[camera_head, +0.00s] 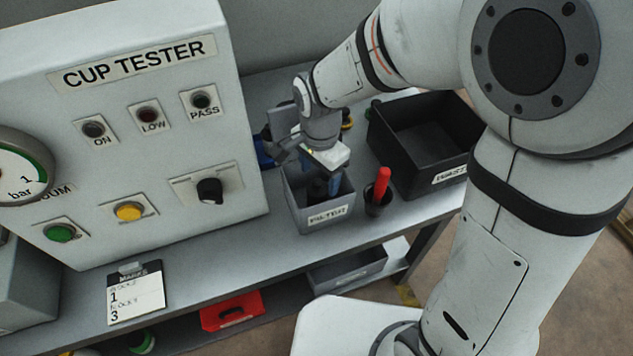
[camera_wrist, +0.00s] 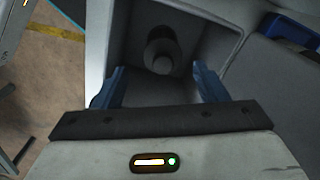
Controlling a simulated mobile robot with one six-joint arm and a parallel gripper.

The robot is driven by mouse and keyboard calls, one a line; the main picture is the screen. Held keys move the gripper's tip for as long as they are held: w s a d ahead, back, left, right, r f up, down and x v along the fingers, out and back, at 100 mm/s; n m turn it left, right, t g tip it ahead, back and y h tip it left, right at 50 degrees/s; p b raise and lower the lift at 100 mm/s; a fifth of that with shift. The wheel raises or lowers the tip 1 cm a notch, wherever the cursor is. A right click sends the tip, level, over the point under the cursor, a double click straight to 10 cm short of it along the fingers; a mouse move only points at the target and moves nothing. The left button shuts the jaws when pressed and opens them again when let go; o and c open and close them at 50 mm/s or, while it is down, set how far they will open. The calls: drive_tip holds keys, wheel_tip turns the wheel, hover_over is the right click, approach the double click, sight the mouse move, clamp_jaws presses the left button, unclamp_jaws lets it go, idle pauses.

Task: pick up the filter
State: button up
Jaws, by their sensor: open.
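The grey bin labelled FILTER (camera_head: 326,217) stands on the bench, right of the cup tester. My gripper (camera_head: 331,186) points down into its opening, with blue fingers partly below the rim. In the wrist view a grey, round, stepped piece, which looks like the filter (camera_wrist: 160,55), sits inside the bin (camera_wrist: 120,38). My gripper (camera_wrist: 157,69) is open there, one blue finger on each side of the picture and the piece between and beyond them. I see no finger touching it. The filter is hidden in the head view by the bin wall and my gripper.
A small dark cup with a red-handled tool (camera_head: 381,190) stands close right of the bin. A larger black bin (camera_head: 425,140) is behind it. The cup tester (camera_head: 150,120) rises close on the left. A blue object (camera_wrist: 292,30) lies beside the bin.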

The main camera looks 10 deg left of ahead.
sight(317, 181)
drive_tip(key=f, duration=0.6)
drive_tip(key=shift+a+f+p, duration=0.1)
drive_tip(key=shift+a+p, duration=0.1)
drive_tip(key=shift+p, duration=0.2)
drive_tip(key=c, duration=1.1)
